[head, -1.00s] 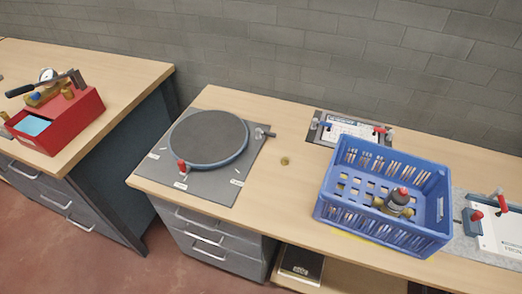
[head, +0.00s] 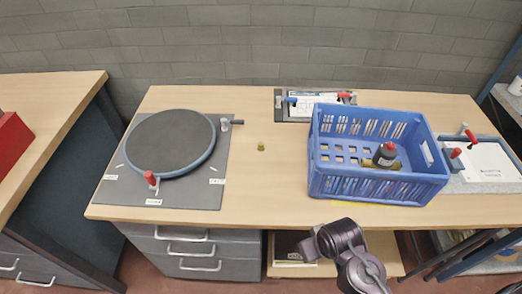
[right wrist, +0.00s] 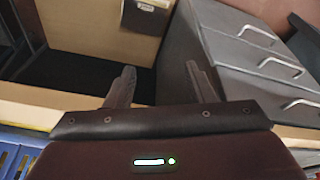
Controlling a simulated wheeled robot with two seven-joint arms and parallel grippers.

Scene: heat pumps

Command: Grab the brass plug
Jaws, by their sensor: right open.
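A small brass plug (head: 261,146) stands on the wooden workbench (head: 275,185), between the round turntable and the blue crate. It does not show in the right wrist view. My right arm reaches in at the bottom of the head view, in front of the bench edge and below the crate; its fingertips cannot be made out there. In the right wrist view my right gripper (right wrist: 162,86) is open with nothing between its fingers. Beyond the fingers are the bench's lower shelf and drawer fronts. My left gripper is not in view.
The blue crate (head: 318,187) holds a dark bottle with a red label (head: 385,154) and brass-coloured pieces. The grey round turntable (head: 170,142) is left of the plug. A clamp fixture (head: 300,107) lies behind. The wood around the plug is clear.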

